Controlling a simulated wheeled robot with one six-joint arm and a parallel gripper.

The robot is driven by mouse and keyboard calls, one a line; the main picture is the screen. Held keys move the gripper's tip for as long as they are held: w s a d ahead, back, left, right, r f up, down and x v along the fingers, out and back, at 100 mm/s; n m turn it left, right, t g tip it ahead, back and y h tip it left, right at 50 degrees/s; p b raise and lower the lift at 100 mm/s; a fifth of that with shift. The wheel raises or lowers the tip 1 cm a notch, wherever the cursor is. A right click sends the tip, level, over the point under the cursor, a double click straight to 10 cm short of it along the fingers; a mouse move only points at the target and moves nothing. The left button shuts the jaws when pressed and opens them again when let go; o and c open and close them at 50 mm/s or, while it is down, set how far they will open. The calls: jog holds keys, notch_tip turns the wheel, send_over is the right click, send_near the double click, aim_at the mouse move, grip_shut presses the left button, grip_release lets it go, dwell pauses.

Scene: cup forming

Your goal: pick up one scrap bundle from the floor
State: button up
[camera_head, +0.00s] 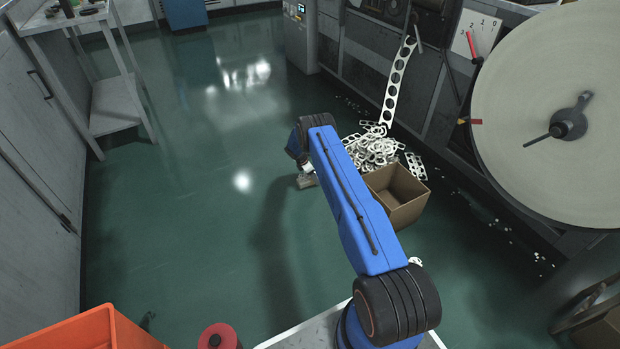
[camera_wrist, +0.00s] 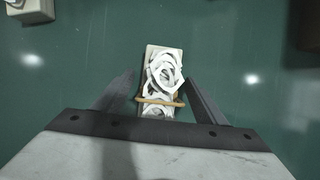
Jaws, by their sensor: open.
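A scrap bundle (camera_wrist: 163,72) of white ring-shaped offcuts, tied with a tan band, lies on the green floor in the wrist view. My gripper (camera_wrist: 160,82) is open, with one dark finger on each side of the bundle's near part. I cannot tell whether the fingers touch it. In the head view, my gripper (camera_head: 306,181) is low over the floor at the end of the blue arm and mostly hidden by it, and the bundle cannot be told apart there.
A loose heap of scrap (camera_head: 372,148) and an open cardboard box (camera_head: 408,212) lie right of my arm, beside the dark machine. A perforated strip (camera_head: 397,82) hangs above the heap. An orange bin (camera_head: 75,335) is at the lower left. The floor on the left is clear.

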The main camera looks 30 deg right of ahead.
jog(key=shift+c, duration=0.6)
jog(key=c, duration=1.1)
jog(key=shift+r, duration=0.1)
